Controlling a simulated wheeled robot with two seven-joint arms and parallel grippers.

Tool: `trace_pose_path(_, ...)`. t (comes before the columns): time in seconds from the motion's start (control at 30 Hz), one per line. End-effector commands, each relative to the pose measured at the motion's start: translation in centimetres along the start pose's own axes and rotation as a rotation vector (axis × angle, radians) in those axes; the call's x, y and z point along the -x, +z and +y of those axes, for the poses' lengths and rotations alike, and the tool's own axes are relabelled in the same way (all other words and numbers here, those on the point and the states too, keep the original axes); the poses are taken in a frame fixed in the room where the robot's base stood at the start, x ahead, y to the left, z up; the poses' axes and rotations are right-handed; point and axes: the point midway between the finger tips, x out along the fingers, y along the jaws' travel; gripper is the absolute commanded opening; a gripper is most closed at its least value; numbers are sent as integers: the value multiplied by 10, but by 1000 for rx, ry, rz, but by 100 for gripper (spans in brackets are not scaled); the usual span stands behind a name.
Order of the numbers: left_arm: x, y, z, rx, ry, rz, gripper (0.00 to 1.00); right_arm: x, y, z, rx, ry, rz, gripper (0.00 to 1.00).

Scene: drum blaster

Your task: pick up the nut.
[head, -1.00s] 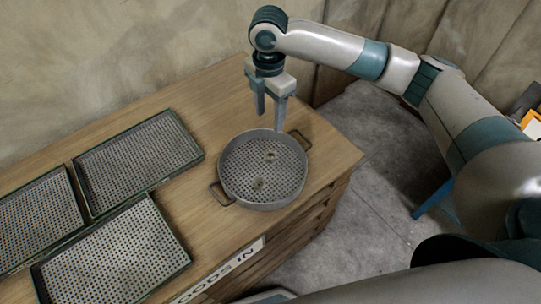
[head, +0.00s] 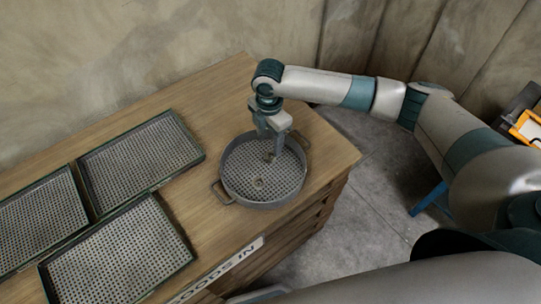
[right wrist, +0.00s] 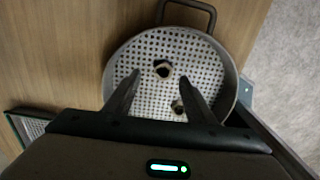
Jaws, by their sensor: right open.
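Two small nuts lie in the round perforated pan (head: 224,170) on the wooden table. The front nut (head: 260,183) lies clear of my gripper, left of the pan's middle front. The back nut (head: 269,157) is partly covered by my right gripper (head: 270,146), which is open and low over the pan. In the right wrist view, one nut (right wrist: 163,69) shows between and just past the open fingertips (right wrist: 160,76). The other nut (right wrist: 178,106) shows closer in, beside the right-hand finger. Neither is held. My left gripper is not in view.
Three green-edged perforated trays sit left of the pan: a back tray (head: 108,181), a front tray (head: 82,282) and a left tray (head: 38,254). The pan has a raised rim and two side handles. Bare table (head: 215,105) lies behind the pan.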

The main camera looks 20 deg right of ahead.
Motion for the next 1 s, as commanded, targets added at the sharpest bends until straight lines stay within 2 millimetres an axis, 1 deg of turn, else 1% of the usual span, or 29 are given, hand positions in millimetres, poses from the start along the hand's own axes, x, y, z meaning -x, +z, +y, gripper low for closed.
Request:
trace_pose_path(0.17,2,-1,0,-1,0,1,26,-1,0,0,0,0,1,50)
trace_pose_path(0.27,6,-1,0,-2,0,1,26,-7,-1,-2,-1,-2,1,50)
trace_pose_path(0.43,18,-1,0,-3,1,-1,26,-26,-2,-7,0,-3,1,50)
trace_pose_path(0.5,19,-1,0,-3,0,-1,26,-36,-2,-7,-1,-2,0,50)
trace_pose_path(0.63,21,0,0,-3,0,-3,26,-48,-2,-7,-1,-2,0,50)
trace_pose_path(0.73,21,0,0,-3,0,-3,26,-52,-1,-7,0,0,0,50)
trace_pose_path(1.0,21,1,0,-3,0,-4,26,-52,-2,-7,0,0,0,50)
